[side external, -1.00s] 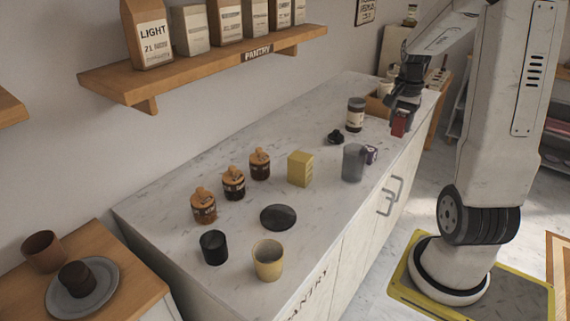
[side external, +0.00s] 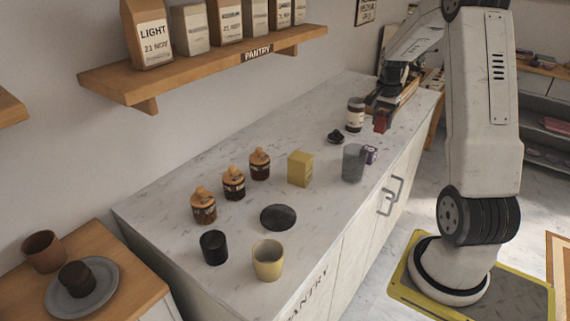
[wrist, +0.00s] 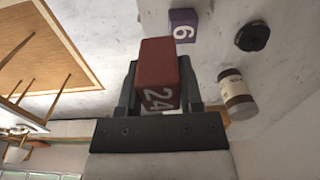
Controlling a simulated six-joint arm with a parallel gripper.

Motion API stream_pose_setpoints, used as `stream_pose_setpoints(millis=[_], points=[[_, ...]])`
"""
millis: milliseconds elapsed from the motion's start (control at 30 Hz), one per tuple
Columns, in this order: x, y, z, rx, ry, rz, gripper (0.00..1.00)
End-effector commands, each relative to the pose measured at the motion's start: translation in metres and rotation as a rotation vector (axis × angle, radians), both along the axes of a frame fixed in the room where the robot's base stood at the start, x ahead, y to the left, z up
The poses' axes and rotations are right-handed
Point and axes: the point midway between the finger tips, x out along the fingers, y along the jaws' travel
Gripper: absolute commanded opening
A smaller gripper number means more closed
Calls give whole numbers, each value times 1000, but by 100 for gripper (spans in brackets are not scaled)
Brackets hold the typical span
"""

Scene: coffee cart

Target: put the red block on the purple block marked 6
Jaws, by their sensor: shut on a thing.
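My gripper (side external: 382,108) is shut on the red block (side external: 381,121) and holds it above the counter. In the wrist view the red block (wrist: 158,72) sits between the fingers and shows the number 24. The purple block (side external: 370,155) stands on the counter near its front edge, partly behind a grey cup in the side view. In the wrist view the purple block (wrist: 183,26) shows a 6 and lies just beyond the red block, apart from it.
The translucent grey cup (side external: 353,163) stands right beside the purple block. A black knob-like item (side external: 335,137) and a labelled jar (side external: 355,114) are close by. A yellow box (side external: 300,168) and several wooden-topped jars stand further left on the counter.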

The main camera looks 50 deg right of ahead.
Motion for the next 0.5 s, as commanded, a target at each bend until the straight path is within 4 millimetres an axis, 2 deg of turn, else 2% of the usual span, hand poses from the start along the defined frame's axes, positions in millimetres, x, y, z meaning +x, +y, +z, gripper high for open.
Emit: stream_pose_setpoints(millis=[300, 500], points=[[21, -20, -36, 2, 2, 1, 0], [29, -28, -50, 0, 0, 1, 0]])
